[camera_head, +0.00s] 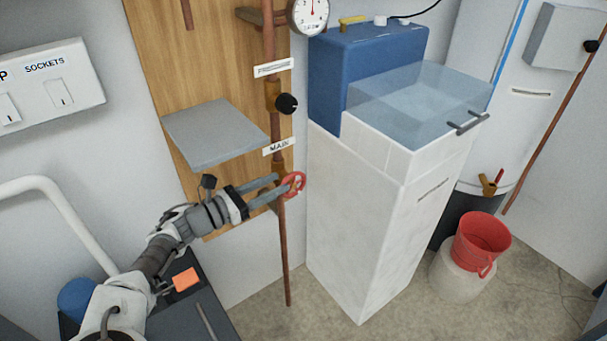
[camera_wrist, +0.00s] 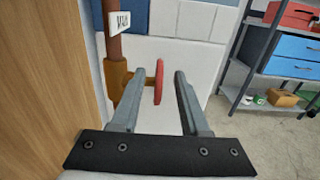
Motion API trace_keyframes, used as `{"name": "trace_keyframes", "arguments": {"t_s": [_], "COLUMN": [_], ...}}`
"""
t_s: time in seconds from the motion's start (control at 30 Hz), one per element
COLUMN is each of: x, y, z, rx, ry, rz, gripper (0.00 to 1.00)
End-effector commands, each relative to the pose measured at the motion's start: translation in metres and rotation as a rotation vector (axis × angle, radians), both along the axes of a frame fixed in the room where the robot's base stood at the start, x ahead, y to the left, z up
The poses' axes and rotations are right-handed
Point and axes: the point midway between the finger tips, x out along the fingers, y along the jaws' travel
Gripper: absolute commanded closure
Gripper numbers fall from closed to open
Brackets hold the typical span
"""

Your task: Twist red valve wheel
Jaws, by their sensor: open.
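The red valve wheel (camera_head: 293,185) sits on a brass fitting on the copper pipe, below the MAIN label (camera_head: 279,146). In the wrist view the wheel (camera_wrist: 159,81) shows nearly edge-on, with the brass valve body (camera_wrist: 119,80) to its left. My gripper (camera_head: 277,187) is open, with its two long grey fingers pointing at the wheel. In the wrist view the wheel shows between the fingertips of my gripper (camera_wrist: 155,75), closer to the middle than to either finger. I cannot tell whether either finger touches it.
A grey shelf plate (camera_head: 213,133) juts from the wooden board above my arm. A black-knobbed valve (camera_head: 286,103) is higher on the pipe. A white tiled block (camera_head: 350,220) with a blue tank (camera_head: 362,65) stands just right of the wheel. A red bucket (camera_head: 482,240) is farther right.

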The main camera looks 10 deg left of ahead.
Motion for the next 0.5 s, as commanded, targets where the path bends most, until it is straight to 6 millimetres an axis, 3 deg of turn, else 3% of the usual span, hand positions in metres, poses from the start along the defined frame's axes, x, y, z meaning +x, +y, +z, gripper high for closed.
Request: {"name": "trace_keyframes", "arguments": {"t_s": [0.2,0.5], "x": [0.036,0.064], "y": [-0.032,-0.054], "z": [-0.003,-0.001], "rx": [0.001,0.000], "ry": [-0.001,0.000], "rz": [-0.004,0.000], "gripper": [0.55,0.55]}}
